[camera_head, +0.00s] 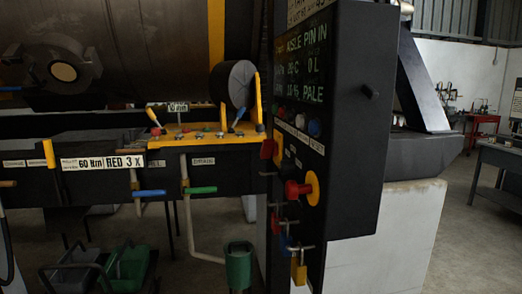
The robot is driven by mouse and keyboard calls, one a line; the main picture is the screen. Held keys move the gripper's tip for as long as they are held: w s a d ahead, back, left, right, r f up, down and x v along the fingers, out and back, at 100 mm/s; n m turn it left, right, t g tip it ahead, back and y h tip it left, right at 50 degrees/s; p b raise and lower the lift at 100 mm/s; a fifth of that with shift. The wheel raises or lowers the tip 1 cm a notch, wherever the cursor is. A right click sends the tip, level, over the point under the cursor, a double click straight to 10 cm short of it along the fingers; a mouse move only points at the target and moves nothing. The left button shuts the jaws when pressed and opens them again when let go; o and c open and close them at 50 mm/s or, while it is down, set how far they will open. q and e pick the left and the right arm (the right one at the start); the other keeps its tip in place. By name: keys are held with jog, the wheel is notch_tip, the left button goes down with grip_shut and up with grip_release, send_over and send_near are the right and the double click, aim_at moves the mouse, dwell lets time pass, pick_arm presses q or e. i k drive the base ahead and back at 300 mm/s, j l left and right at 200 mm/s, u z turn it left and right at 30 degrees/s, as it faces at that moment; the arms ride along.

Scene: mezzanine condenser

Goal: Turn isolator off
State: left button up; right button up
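A tall black control cabinet (355,150) stands right of centre, with its narrow panel face turned to the left. Low on that face is a red rotary handle (297,190) on a yellow round plate (312,188); it looks like the isolator. The handle points out to the left, and its position marks are too small to read. Neither gripper shows in the head view.
A lit display (307,66) and coloured buttons (297,119) sit above the handle. To the left is a yellow valve bench (205,137) with coloured levers under a large dark drum (140,40). Crates (128,264) and a green bin (239,268) stand on the floor.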

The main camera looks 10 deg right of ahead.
aim_at(270, 147)
jog(key=i+j+z, duration=0.1)
jog(key=i+j, duration=0.15)
jog(key=i+j+z, duration=0.15)
jog(key=i+j, duration=0.15)
jog(key=j, duration=0.15)
jog(key=i+j+z, duration=0.1)
jog(key=j, duration=0.3)
jog(key=i, duration=0.1)
